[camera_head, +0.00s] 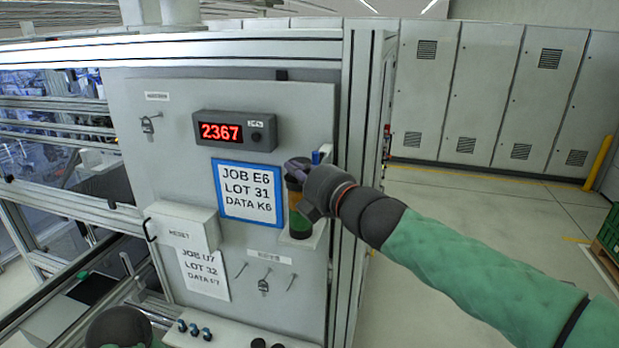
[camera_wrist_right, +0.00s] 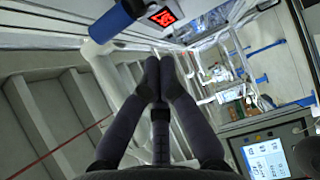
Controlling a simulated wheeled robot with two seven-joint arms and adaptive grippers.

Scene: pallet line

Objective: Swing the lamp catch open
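The signal lamp (camera_head: 300,212), with orange and green bands, stands on a pale bracket at the right of the panel. A small blue piece (camera_head: 316,157), which looks like the catch, shows beside the lamp's top. In the right wrist view a blue cylinder (camera_wrist_right: 118,20) on a pale arm shows at the upper left, apart from the fingers; it may be the same catch. My right gripper (camera_head: 292,168) is in front of the lamp and hides part of it. Its fingertips (camera_wrist_right: 160,62) meet with nothing seen between them.
The panel carries a red number display (camera_head: 230,130), a blue-framed job card (camera_head: 248,190), a reset box (camera_head: 182,228) and hanging keys (camera_head: 264,284). An aluminium post (camera_head: 356,130) stands right of the lamp.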

